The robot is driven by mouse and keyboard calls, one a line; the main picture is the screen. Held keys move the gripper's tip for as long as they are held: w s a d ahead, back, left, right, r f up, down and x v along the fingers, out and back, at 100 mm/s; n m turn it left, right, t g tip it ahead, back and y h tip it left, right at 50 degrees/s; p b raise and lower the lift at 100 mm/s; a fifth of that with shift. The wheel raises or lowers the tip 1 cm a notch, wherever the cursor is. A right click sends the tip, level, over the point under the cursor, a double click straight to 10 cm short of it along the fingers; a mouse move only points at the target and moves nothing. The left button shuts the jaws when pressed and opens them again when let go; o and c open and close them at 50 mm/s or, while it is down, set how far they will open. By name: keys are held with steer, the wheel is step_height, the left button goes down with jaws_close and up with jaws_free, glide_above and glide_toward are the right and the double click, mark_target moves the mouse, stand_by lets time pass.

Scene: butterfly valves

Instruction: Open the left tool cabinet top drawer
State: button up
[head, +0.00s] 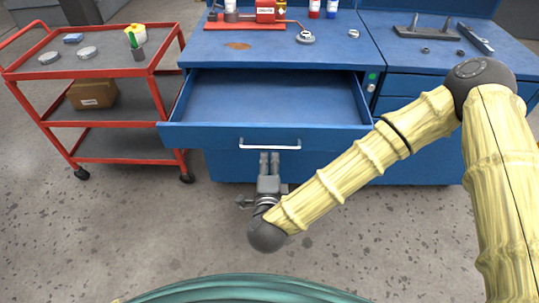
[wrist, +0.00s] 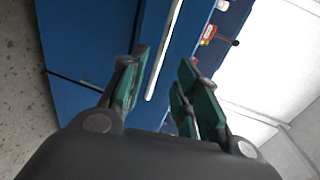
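The left blue tool cabinet (head: 225,52) has its top drawer (head: 270,97) pulled well out, with an empty blue interior showing. A pale bar handle (head: 270,146) runs across the drawer front. My gripper (head: 270,157) is just below the handle in the head view, its fingers pointing toward the drawer front. In the wrist view my gripper (wrist: 165,60) has its two green-padded fingers apart with nothing clamped between them. The handle (wrist: 164,50) shows as a white bar in the gap between the fingers, apparently ahead of them.
A red cart (head: 95,72) with a box (head: 92,93) stands to the left. A second blue cabinet (head: 420,58) adjoins on the right, its drawers shut. A red device (head: 265,12) and small parts lie on the left cabinet's top. The floor (head: 130,230) in front is clear.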

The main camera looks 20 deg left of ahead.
steer(key=shift+v, duration=1.75)
steer(key=shift+w, duration=0.1)
steer(key=s+d+f+n+g+p, duration=0.1)
steer(key=s+d+f+n+g, duration=0.35)
steer(key=d+f, duration=0.4)
steer(key=s+d+f+n+g+p, duration=0.1)
steer(key=s+d+f+n+g, duration=0.35)
steer(key=f, duration=0.65)
steer(key=s+d+f+n+g+h, duration=0.1)
steer(key=s+d, duration=0.3)
steer(key=d, duration=0.5)
steer(key=s+d+f+n+g+h, duration=0.2)
steer(key=s+d+f+g, duration=0.1)
steer(key=d, duration=0.6)
steer(key=s+d+f+n+g+h, duration=0.1)
steer(key=s+d+f+n+g, duration=0.1)
steer(key=s+d, duration=0.4)
steer(key=d, duration=0.3)
steer(key=shift+h+p, duration=0.4)
